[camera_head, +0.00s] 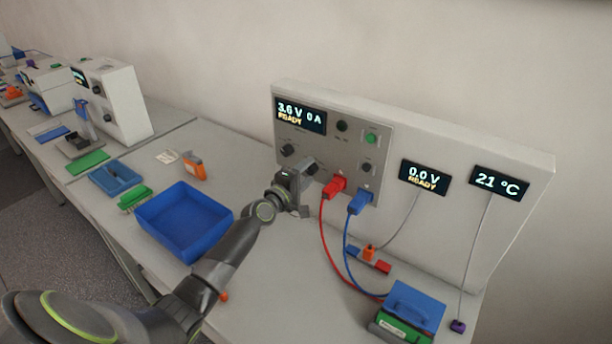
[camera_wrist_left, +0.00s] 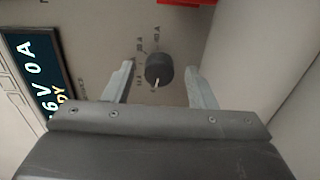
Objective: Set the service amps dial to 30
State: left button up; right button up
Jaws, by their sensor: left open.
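The cycler panel (camera_head: 350,150) stands at the back of the bench, with its display (camera_head: 301,114) reading 3.6 V, 0 A, READY. A round dark dial (camera_wrist_left: 158,68) shows in the left wrist view, with small amp markings around it that are hard to read. Its white pointer line points toward the bottom of that view. My left gripper (camera_wrist_left: 158,77) is open, with one finger on either side of the dial and gaps visible on both sides. In the head view my left gripper (camera_head: 301,184) is close to the panel and partly covers this dial (camera_head: 311,167).
Another dark knob (camera_head: 288,150) sits up and left of the dial. A red plug (camera_head: 336,186) and a blue plug (camera_head: 359,203) are right of the gripper, their cables running to a battery (camera_head: 402,326). A blue tray (camera_head: 185,219) lies left of my arm.

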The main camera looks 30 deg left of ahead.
pick_arm(q)
jog(key=c, duration=1)
jog(key=shift+o, duration=0.2)
